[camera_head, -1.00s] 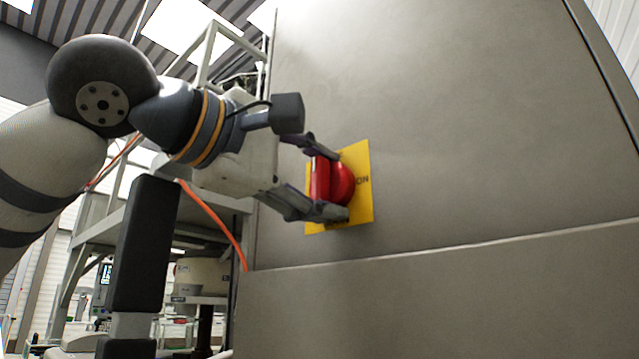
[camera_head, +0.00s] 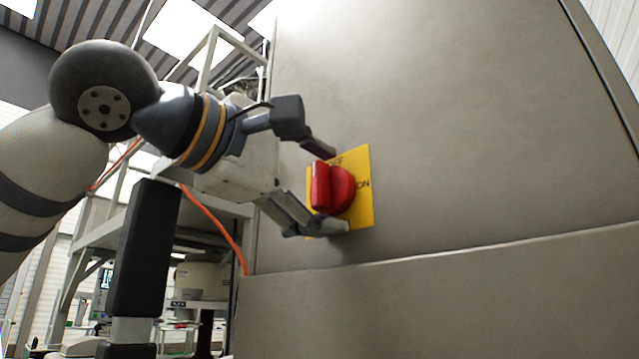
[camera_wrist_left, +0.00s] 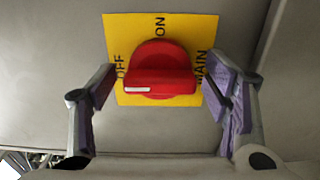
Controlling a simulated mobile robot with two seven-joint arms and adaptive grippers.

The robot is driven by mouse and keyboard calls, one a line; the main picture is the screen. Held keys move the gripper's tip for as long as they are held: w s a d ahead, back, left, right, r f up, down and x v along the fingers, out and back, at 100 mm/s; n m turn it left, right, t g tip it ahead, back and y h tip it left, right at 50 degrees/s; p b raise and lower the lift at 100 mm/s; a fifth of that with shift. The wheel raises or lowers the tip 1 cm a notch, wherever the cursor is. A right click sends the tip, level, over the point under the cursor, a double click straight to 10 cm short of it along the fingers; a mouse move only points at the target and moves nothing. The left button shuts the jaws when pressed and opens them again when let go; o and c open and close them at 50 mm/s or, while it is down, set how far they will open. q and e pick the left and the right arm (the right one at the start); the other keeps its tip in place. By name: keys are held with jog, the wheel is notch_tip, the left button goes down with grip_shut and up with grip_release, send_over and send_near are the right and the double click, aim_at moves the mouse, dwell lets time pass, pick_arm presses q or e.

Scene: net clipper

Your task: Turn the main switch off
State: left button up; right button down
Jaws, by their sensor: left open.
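The main switch is a red rotary knob (camera_head: 332,187) on a yellow plate (camera_head: 361,200) fixed to a grey cabinet wall. In the left wrist view the knob (camera_wrist_left: 160,72) has its grip bar lying level, with the white mark at its left end, on the side of the word OFF. ON is printed above and MAIN on the right of the plate (camera_wrist_left: 125,30). My left gripper (camera_head: 328,188) is open, one finger above and one below the knob, with gaps to it. The wrist view shows a finger on each side, apart from the knob. My right gripper is not in view.
The large grey cabinet (camera_head: 470,130) fills the right side, with a horizontal seam below the switch. A metal frame (camera_head: 205,60) and an orange cable (camera_head: 212,215) are behind my left arm. The cabinet face right of the plate is clear.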

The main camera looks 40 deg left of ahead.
pick_arm(q)
jog(key=s, duration=1.2)
jog(key=shift+a, duration=0.45)
